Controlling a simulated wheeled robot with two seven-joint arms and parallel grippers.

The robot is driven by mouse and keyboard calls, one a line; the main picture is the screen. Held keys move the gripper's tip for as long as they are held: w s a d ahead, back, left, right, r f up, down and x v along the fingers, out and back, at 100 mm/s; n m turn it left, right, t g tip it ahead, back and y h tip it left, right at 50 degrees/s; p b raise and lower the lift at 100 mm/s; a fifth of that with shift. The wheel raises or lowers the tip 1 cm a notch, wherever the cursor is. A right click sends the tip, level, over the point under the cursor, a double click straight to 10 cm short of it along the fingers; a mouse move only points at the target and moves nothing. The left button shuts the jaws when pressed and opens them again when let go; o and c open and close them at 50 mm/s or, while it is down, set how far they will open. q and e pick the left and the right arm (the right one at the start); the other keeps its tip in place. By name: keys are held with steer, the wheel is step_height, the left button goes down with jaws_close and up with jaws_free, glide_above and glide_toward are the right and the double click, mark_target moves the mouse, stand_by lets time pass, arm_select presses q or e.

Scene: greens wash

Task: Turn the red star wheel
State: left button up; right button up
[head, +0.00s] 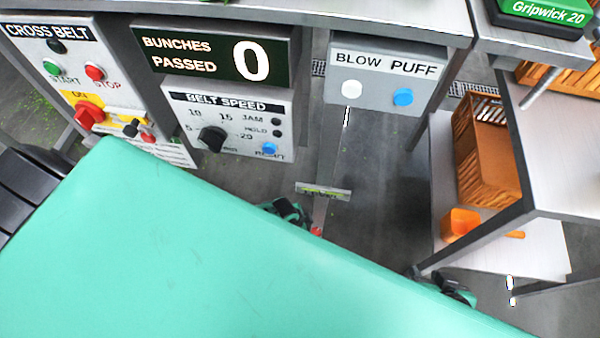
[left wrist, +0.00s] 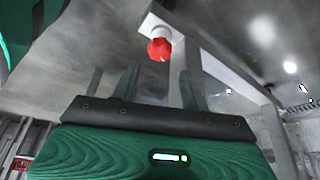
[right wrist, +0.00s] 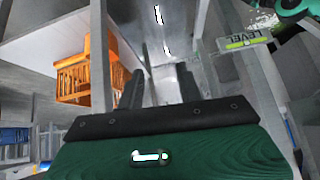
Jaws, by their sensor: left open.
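The red star wheel (left wrist: 159,48) shows in the left wrist view on a pale fitting under a metal beam. In the head view only a small red bit of it (head: 316,231) shows, just below the LEVEL plate. My left gripper (left wrist: 158,88) is open and empty, its fingers apart. The wheel appears beyond the fingertips, between them in picture width, with no visible contact. In the head view the left gripper is mostly hidden behind my teal body. My right gripper (head: 447,288) is low on the right, away from the wheel; its fingers stand apart in the right wrist view (right wrist: 160,88).
The LEVEL plate (head: 323,191) stands close to the wheel. Control panels for belt speed (head: 228,145) and blow puff (head: 385,112) hang from the bench above. An orange crate (head: 485,160) and orange scoop (head: 460,224) sit on the right shelf (head: 490,245). Bare floor shows between.

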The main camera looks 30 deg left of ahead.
arm_select(q)
steer(key=p+v, duration=0.1)
steer(key=v, duration=0.5)
steer(key=shift+p, duration=0.4)
arm_select(e)
steer(key=s+d+r+g+h, duration=0.1)
steer(key=s+d+g, duration=0.2)
steer(key=d, duration=0.1)
steer(key=shift+s+d+r+m+h, duration=0.25)
steer(key=shift+s+r+m+h, duration=0.05)
steer(key=shift+s+h, duration=0.1)
arm_select(q)
steer(key=shift+o, duration=0.4)
steer(key=shift+r, duration=0.1)
